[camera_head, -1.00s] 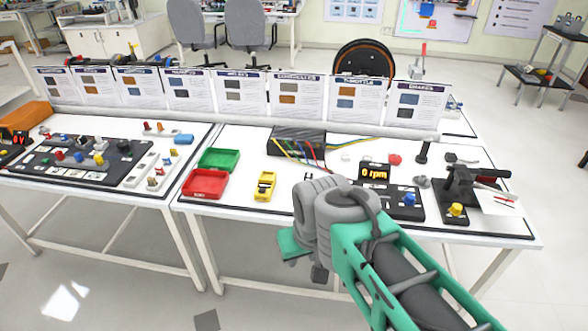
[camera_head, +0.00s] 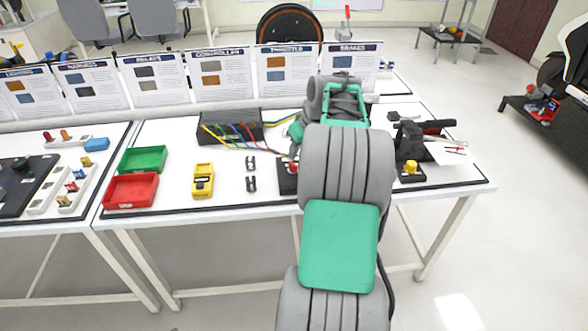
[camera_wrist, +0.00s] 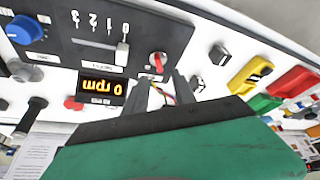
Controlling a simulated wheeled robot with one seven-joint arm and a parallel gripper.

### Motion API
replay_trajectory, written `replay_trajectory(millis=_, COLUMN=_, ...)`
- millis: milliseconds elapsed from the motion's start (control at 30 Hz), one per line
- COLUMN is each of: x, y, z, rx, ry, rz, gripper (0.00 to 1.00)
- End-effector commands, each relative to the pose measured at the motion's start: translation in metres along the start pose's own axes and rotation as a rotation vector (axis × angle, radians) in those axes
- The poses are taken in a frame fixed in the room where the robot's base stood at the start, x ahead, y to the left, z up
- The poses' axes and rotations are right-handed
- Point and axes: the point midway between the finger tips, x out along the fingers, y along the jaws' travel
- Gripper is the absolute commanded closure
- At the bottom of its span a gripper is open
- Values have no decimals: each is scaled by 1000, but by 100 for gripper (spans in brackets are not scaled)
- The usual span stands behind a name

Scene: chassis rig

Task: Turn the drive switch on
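The drive panel (camera_wrist: 75,40) is dark and appears upside down in the wrist view. A small switch with a red pointer (camera_wrist: 157,61) sits on it; its label is too small to read, so I cannot tell surely that it is the drive switch. My gripper (camera_wrist: 160,80) is open, its two grey fingers apart just short of this switch, which shows between and beyond the tips. I cannot tell whether they touch it. The orange display (camera_wrist: 103,88) reads 0 rpm. In the head view my arm hides the gripper and most of the panel.
A pale slider (camera_wrist: 122,54) and a blue knob (camera_wrist: 26,30) share the panel. A yellow meter (camera_head: 203,181), red tray (camera_head: 131,190) and green tray (camera_head: 143,159) stand left. A black box with coloured wires (camera_head: 229,126) lies behind. A black vise-like device (camera_head: 410,142) stands right.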

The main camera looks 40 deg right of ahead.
Motion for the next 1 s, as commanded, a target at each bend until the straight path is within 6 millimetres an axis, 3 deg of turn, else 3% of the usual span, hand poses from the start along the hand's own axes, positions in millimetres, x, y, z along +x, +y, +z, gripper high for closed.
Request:
replay_trajectory(millis=433, x=69, y=4, z=0, rx=2, ry=1, rz=2, gripper=68)
replay_trajectory(millis=733, x=74, y=4, z=0, rx=3, ry=3, rz=5, gripper=68)
replay_trajectory(millis=1000, x=74, y=4, z=0, rx=3, ry=2, rz=4, gripper=89)
